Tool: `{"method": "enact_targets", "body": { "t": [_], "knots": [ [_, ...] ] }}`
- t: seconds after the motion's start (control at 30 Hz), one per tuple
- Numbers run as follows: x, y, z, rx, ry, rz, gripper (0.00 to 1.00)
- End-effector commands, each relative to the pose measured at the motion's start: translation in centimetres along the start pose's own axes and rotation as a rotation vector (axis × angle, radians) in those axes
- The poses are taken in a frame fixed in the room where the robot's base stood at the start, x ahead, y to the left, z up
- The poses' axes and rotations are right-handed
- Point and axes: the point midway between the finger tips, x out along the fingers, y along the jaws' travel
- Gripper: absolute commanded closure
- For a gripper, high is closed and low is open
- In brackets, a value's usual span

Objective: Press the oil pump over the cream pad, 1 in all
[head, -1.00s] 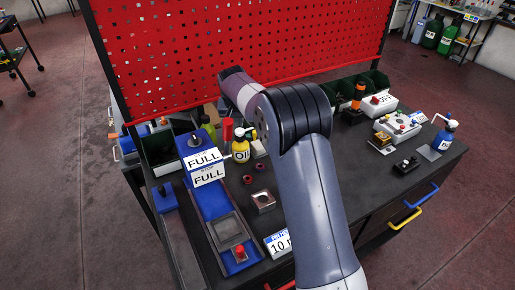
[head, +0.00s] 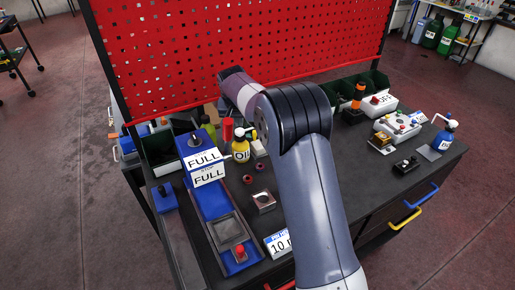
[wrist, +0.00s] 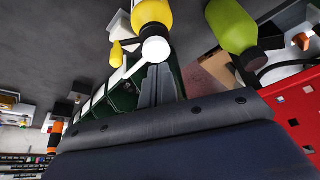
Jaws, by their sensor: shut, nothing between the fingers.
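The oil pump, a yellow bottle marked "Oil" (head: 240,152), stands behind and to the right of the blue "FULL" fixture in the head view. A small cream pad (head: 259,148) lies just to its right. In the wrist view the yellow bottle (wrist: 152,13) is at the top, its round white pump head (wrist: 155,50) towards me. My gripper (wrist: 158,72) is shut and empty, its grey fingers close to the pump head in the picture. I cannot tell whether they touch it. In the head view my gripper is not clearly visible.
A green bottle (wrist: 235,27) is close on the right in the wrist view. The red pegboard (head: 240,50) rises behind the table. A blue-labelled pump bottle (head: 443,138) and a white button box (head: 397,126) stand on the right. Dark green bins (head: 375,82) line the back.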

Motion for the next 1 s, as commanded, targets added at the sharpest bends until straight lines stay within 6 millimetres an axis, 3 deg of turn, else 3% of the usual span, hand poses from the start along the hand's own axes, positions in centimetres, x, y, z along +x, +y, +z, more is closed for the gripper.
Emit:
{"method": "enact_targets", "body": {
  "t": [1.0],
  "knots": [
    [2.5, 0.0, 1.1, 0.0, -0.001, 0.001, 1.0]
  ]
}}
